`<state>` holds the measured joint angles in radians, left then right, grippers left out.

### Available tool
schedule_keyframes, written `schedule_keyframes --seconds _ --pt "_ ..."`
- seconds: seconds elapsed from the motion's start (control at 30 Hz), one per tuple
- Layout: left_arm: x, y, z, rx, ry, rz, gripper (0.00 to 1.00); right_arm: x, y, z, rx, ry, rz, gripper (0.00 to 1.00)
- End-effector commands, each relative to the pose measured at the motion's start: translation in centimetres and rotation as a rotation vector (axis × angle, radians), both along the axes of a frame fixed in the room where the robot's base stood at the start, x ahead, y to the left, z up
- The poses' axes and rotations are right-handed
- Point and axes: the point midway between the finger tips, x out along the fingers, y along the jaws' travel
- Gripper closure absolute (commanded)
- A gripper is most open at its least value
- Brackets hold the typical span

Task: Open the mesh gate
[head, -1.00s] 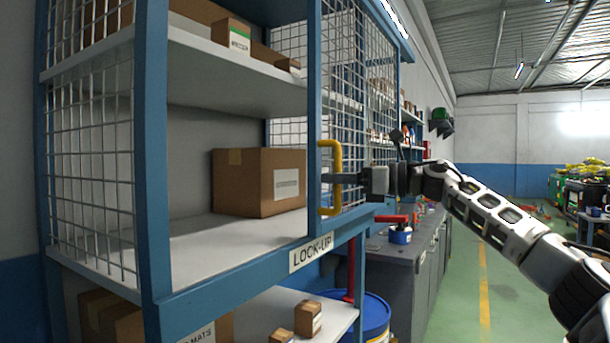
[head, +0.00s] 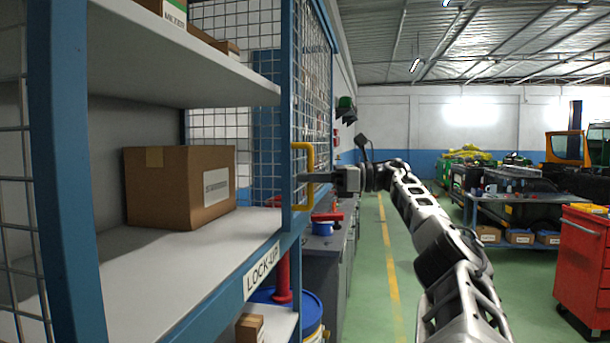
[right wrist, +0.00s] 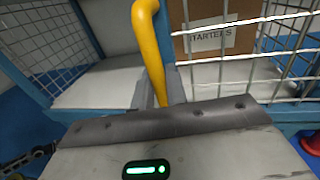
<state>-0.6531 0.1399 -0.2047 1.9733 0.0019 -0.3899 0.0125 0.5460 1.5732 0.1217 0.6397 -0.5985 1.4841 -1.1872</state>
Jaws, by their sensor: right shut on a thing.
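The mesh gate (head: 287,120) is a blue frame with wire mesh, on the right part of the blue lock-up shelf front. Its yellow U-shaped handle (head: 309,160) stands upright on the gate's left edge. My right gripper (head: 305,178) reaches in from the right and is shut on the handle. In the right wrist view, the yellow handle (right wrist: 150,45) runs down between the fingers, whose tips are partly hidden behind it. Left of the gate edge the shelf front stands open. My left gripper is not in view.
A cardboard box (head: 180,187) sits inside the open bay, above the LOCK-UP label (head: 262,271). A box marked STARTERS (right wrist: 213,30) shows behind mesh in the right wrist view. A grey workbench (head: 328,270) stands beyond. Green floor to the right is free up to a red tool cabinet (head: 583,260).

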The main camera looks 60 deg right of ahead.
Motion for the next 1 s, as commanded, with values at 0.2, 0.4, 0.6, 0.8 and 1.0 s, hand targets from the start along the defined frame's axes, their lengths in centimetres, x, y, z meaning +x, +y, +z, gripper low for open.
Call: schedule_keyframes --seconds 0.2,0.4,0.6,0.8,1.0 --pt "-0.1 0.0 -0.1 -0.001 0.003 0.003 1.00 0.0 0.1 0.1 0.000 -0.004 0.002 0.67" --pt "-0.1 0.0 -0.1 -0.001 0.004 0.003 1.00 0.0 0.1 0.0 0.000 -0.002 0.001 0.67" --pt "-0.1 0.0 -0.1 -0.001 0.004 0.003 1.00 -0.9 -0.5 0.0 0.001 -0.002 -0.002 0.67" --pt "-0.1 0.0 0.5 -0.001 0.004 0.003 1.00 -4.0 -1.9 0.3 0.002 -0.002 -0.003 0.67" --pt "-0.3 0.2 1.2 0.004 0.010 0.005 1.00 -6.3 -2.9 0.3 0.003 -0.001 -0.001 0.67"
